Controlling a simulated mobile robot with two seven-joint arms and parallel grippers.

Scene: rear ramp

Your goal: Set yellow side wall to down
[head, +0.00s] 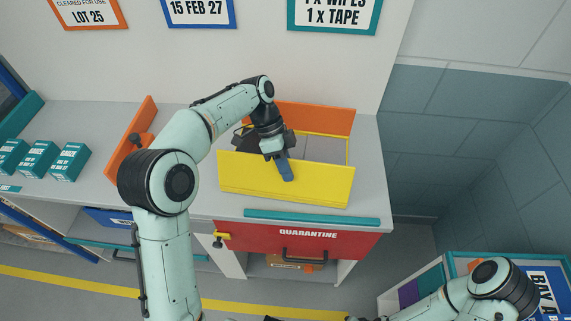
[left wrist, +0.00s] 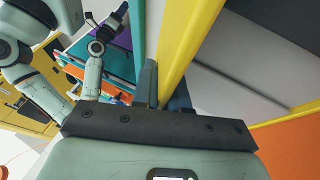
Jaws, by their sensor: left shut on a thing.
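The yellow side wall (head: 320,186) is the long front panel of an open box on the counter. It stands up, with its broad face towards me. My left gripper (head: 285,168) reaches over from behind and is shut on the wall's upper edge near the middle. In the left wrist view the yellow wall (left wrist: 185,55) runs up from between the fingers. The far finger is partly hidden behind the gripper's dark bar. My right arm comes in at the lower right of the head view; its fingers cannot be made out.
An orange wall (head: 315,118) stands at the box's back, and an orange panel (head: 130,140) is to the left. A teal strip (head: 310,217) edges the counter above the red quarantine drawer (head: 290,241). Teal boxes (head: 70,162) stand at the left.

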